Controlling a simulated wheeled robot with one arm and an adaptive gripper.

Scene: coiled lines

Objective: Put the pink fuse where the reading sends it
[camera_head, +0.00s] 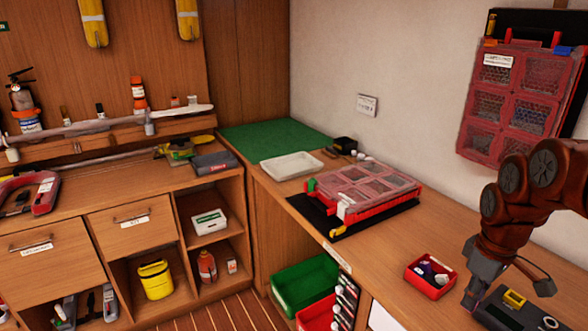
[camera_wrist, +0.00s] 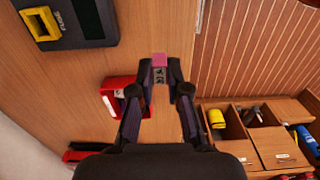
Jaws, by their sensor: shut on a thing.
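My gripper (camera_wrist: 158,78) is shut on the pink fuse (camera_wrist: 159,60), which shows between the fingertips in the wrist view. The fuse has a pink end and a paler part with dark marks too small to read. In the head view my gripper (camera_head: 470,295) is at the lower right, by a dark tester (camera_head: 510,312) on the counter; the fuse cannot be made out there. The tester has a yellow socket (camera_head: 514,298). In the wrist view the tester (camera_wrist: 80,25) is at the upper left, apart from the fuse, with its yellow socket (camera_wrist: 41,23) and a dark, blank-looking screen.
A small red tray (camera_head: 430,292) with small items sits left of my gripper. A red clear-lidded case (camera_head: 365,190) lies farther back. A green bin (camera_head: 305,283) and a red bin (camera_head: 318,315) are below the counter. A red organiser (camera_head: 515,100) hangs on the wall.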

